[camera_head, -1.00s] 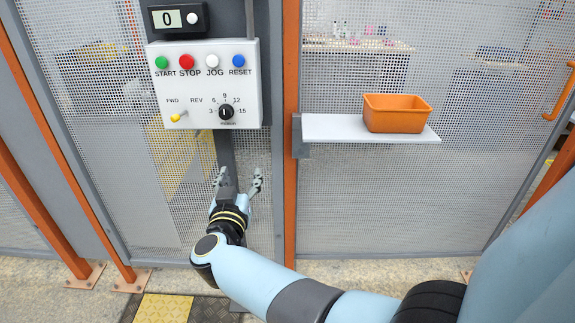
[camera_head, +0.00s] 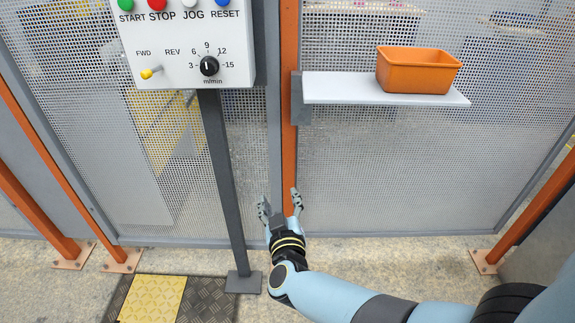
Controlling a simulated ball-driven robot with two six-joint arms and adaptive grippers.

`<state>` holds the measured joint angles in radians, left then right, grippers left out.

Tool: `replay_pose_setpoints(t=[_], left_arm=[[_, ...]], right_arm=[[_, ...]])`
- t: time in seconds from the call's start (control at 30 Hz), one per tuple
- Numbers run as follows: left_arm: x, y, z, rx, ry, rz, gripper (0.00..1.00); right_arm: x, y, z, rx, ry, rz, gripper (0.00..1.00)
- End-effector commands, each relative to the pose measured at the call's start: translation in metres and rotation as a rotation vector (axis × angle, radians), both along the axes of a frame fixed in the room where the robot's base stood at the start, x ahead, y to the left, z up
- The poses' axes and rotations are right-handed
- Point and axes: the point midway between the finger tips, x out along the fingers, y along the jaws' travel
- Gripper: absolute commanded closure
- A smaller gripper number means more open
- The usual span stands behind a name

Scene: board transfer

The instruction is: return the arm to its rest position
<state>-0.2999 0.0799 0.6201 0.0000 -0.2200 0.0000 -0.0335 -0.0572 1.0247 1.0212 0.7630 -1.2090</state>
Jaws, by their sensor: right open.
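My right gripper (camera_head: 280,208) is in the lower middle of the head view, on the end of my light blue arm that comes in from the lower right. Its two fingers are spread apart, and nothing is between them. It is in front of the mesh fence and the orange post, below the white control panel (camera_head: 185,72) and the shelf. The panel carries coloured buttons, a yellow FWD/REV switch (camera_head: 150,73) and a black speed knob (camera_head: 209,66). My left gripper is not in view.
An orange bin (camera_head: 418,72) stands on a white shelf (camera_head: 340,88) at the right. A grey post (camera_head: 222,180) carries the panel. An orange fence post (camera_head: 289,150) stands behind the gripper. A yellow and dark floor plate (camera_head: 152,299) lies at lower left. The space right of the gripper is clear.

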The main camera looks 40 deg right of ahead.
Motion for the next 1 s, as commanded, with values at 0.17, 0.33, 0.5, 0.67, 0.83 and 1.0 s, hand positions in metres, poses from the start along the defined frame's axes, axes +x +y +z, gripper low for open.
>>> replay_pose_setpoints(t=[0.17,0.33,0.5,0.67,0.83,1.0], left_arm=[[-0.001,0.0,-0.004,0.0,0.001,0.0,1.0],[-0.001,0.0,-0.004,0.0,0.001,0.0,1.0],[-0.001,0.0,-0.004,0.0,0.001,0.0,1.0],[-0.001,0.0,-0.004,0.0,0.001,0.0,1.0],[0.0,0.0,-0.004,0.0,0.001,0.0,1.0],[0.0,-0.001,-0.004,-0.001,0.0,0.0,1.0]], right_arm=[[-0.005,0.001,-0.011,-0.001,0.017,0.018,0.44],[-0.005,0.001,-0.012,-0.001,0.018,0.02,0.44],[-0.005,0.001,-0.011,-0.001,0.017,0.019,0.44],[-0.005,0.001,-0.011,-0.001,0.017,0.019,0.44],[-0.015,-0.001,-0.018,-0.005,0.033,0.019,0.44],[-0.078,-0.004,-0.077,-0.065,0.212,0.137,0.44]])
